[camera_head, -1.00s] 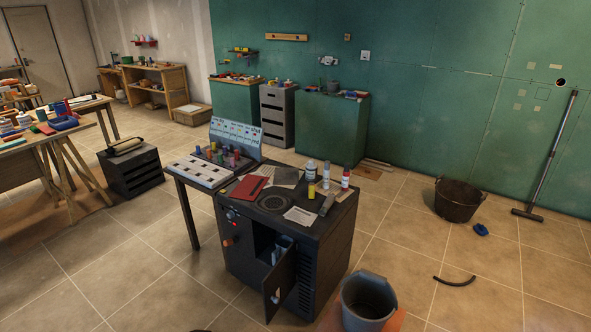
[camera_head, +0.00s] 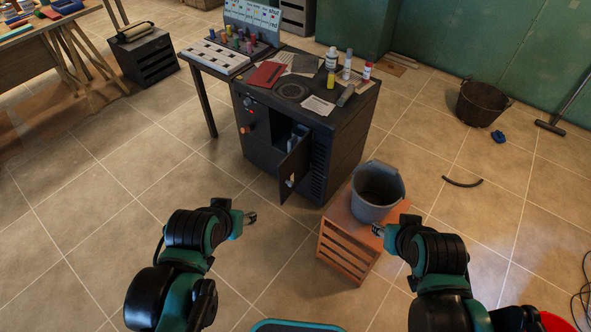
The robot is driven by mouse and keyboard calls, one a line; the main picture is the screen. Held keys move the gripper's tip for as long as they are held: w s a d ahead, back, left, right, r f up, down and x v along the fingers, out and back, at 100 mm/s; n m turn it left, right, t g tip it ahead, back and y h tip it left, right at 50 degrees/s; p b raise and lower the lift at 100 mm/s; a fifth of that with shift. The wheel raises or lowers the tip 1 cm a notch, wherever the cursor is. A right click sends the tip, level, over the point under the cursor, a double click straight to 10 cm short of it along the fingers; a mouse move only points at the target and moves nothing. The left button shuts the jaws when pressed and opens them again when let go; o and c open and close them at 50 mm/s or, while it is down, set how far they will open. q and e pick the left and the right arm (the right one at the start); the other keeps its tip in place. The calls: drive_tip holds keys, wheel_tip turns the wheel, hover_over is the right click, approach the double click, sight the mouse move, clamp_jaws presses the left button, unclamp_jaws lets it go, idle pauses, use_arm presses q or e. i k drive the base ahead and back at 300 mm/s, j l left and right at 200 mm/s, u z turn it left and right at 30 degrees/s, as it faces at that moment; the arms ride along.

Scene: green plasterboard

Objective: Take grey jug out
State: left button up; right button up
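A grey-blue object that may be the grey jug (camera_head: 298,134) shows in part inside the black cabinet (camera_head: 342,145); the door and cabinet walls hide the rest. The cabinet door (camera_head: 294,171) stands open toward me. My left gripper (camera_head: 252,217) is in front of the cabinet, below and left of the door, apart from it. My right gripper (camera_head: 377,230) is near the wooden crate and just below the grey bucket. Neither gripper visibly holds anything; the fingers are too small to tell open from shut.
A grey bucket (camera_head: 377,190) stands on a wooden slatted crate (camera_head: 345,248) right of the door. A black tub (camera_head: 482,102) stands at the right. Floor at left is clear.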

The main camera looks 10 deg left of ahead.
sight(297, 133)
drive_tip(key=j+z, duration=0.1)
drive_tip(key=z, duration=0.4)
drive_tip(key=j+z, duration=0.15)
drive_tip(key=z, duration=0.35)
drive_tip(key=j+z, duration=0.25)
drive_tip(key=j, duration=0.25)
drive_tip(key=j+z, duration=0.25)
drive_tip(key=j, duration=0.25)
drive_tip(key=k+j+z, duration=0.1)
drive_tip(key=j+z, duration=0.2)
drive_tip(key=j, duration=0.2)
drive_tip(key=k+j+z, duration=0.25)
drive_tip(key=j, duration=0.25)
drive_tip(key=k+j, duration=0.1)
drive_tip(key=j, duration=1.4)
drive_tip(key=i, duration=0.15)
